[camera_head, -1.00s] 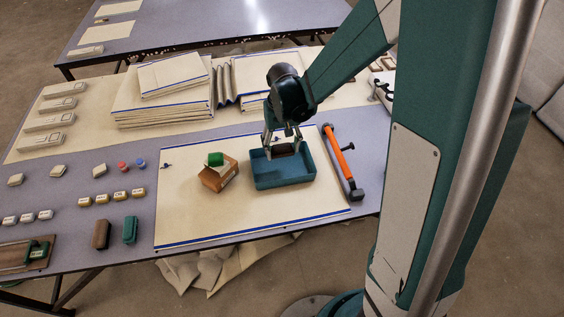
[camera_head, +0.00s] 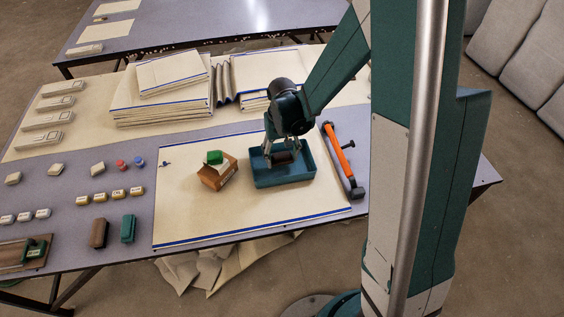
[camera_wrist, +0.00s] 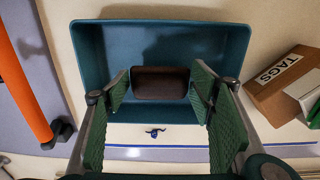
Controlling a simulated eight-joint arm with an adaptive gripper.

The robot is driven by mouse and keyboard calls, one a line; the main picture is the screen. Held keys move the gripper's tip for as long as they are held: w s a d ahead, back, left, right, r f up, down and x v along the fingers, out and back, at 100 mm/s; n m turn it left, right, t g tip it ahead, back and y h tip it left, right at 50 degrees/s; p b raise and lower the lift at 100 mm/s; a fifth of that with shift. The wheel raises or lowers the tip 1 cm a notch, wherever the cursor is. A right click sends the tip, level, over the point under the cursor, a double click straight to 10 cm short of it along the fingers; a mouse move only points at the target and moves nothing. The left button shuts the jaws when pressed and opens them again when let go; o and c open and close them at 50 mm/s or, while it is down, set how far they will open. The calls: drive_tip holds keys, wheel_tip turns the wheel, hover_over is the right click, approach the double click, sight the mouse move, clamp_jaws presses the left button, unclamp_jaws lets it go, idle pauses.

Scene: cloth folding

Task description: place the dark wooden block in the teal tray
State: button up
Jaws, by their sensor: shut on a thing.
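The teal tray (camera_head: 264,180) sits on the cream cloth, and it fills the upper middle of the wrist view (camera_wrist: 100,45). My gripper (camera_head: 282,160) is down inside the tray walls. Its green-padded fingers (camera_wrist: 160,88) are shut on the dark wooden block (camera_wrist: 160,80), one at each end. The block also shows in the head view (camera_head: 284,156), low inside the tray. I cannot tell whether it touches the tray floor.
A cardboard box (camera_head: 218,176) with a green block on top stands left of the tray. A brown block (camera_head: 99,232) and a green block (camera_head: 128,229) lie left of the cloth. Folded cloths (camera_head: 160,100) are stacked behind.

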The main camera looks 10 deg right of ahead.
sight(282, 160)
drive_tip(key=shift+f+b, duration=0.4)
drive_tip(key=shift+f, duration=1.4)
drive_tip(key=shift+f, duration=0.2)
drive_tip(key=o, duration=0.9)
drive_tip(key=shift+o, duration=0.2)
drive_tip(key=shift+r, duration=0.25)
drive_tip(key=shift+r+p, duration=1.2)
drive_tip(key=shift+r, duration=4.75)
